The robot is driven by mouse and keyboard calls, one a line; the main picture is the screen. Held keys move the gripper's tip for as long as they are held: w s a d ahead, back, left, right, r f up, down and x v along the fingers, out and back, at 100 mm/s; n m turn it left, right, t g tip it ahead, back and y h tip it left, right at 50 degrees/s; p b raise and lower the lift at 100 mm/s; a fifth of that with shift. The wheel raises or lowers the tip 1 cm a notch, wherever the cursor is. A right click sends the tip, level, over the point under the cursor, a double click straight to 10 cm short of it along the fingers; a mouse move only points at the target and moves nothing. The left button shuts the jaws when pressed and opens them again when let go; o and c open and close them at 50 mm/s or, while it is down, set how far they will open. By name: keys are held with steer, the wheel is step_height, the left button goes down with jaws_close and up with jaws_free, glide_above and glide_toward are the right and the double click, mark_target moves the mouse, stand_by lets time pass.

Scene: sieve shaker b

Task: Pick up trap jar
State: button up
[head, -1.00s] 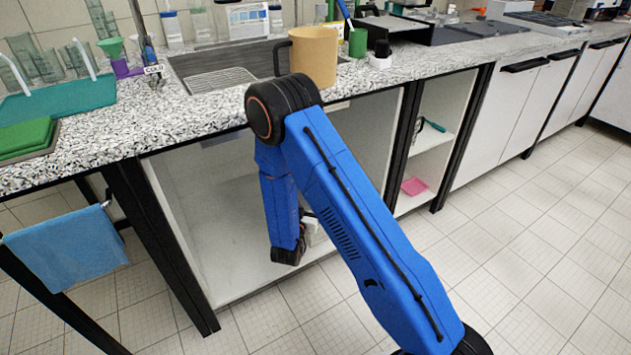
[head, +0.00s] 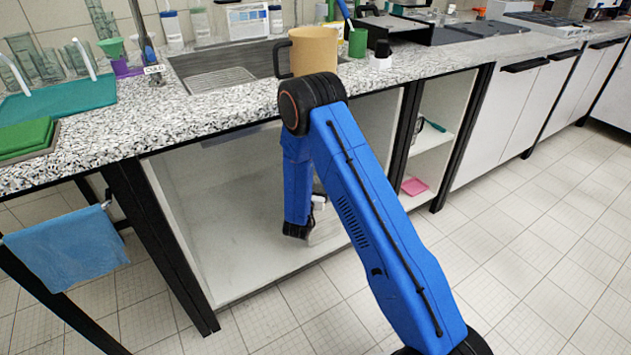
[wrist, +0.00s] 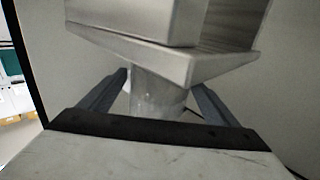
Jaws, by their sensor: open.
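In the wrist view my gripper (wrist: 159,84) is open, with one dark grey finger on each side. Between and beyond the fingers stands a pale grey, cloudy cylinder, which looks like the trap jar (wrist: 157,98). It sits directly beneath a wide light grey slab. Whether either finger touches it, I cannot tell. In the head view my arm reaches into the open cabinet under the sink, and my gripper is mostly hidden behind it. A pale, see-through shape (head: 324,226) shows beside my wrist there; I cannot tell whether it is the jar.
The cabinet (head: 230,235) is open at the front, framed by black posts. Its floor is clear on the left. Above are the speckled counter (head: 150,125), the sink (head: 210,70) and a tan mug (head: 314,52). A blue towel (head: 65,250) hangs at left.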

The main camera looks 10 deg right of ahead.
steer(key=shift+w+d, duration=0.1)
steer(key=shift+w, duration=0.05)
steer(key=shift+c, duration=0.2)
steer(key=c, duration=1.4)
steer(key=shift+r, duration=0.15)
steer(key=shift+r, duration=0.65)
steer(key=shift+v, duration=8.9)
